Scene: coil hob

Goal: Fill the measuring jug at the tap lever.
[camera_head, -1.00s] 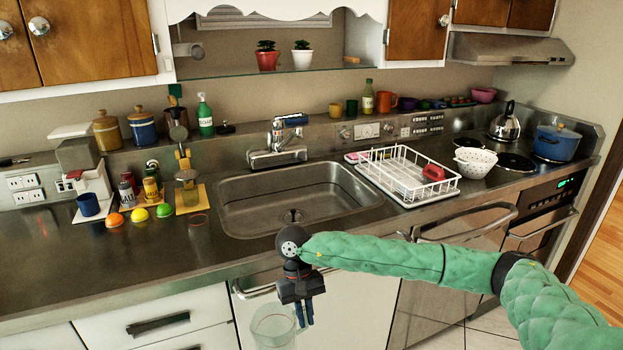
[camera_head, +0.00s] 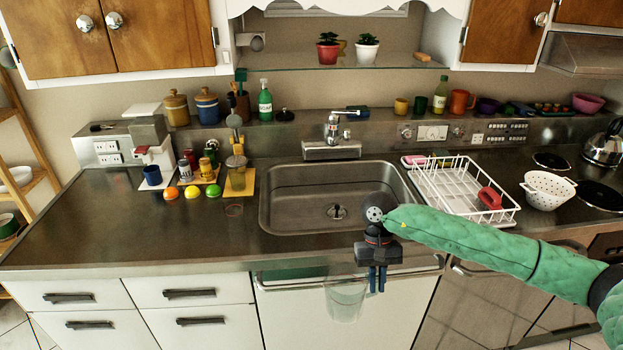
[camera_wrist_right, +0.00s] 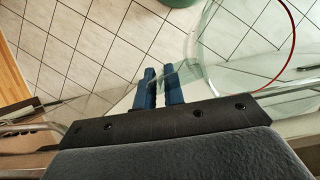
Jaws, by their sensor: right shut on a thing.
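The clear measuring jug (camera_head: 345,300) hangs in front of the cabinet below the counter edge. My right gripper (camera_head: 377,280) is shut on it, and the jug is to the left of the blue fingers. In the right wrist view the jug (camera_wrist_right: 245,45), with a red rim line, is beside the right fingers (camera_wrist_right: 160,92), which close on its handle. The chrome tap (camera_head: 334,128) with its lever stands behind the sink (camera_head: 290,212), well above and beyond the jug. I cannot see any water running. My left gripper is not in view.
A white dish rack (camera_head: 462,190) stands right of the sink. Fruit (camera_head: 193,192), jars and a mug (camera_head: 152,175) stand to the left. The counter's front edge (camera_head: 200,262) lies between the jug and the sink. The left front counter is clear.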

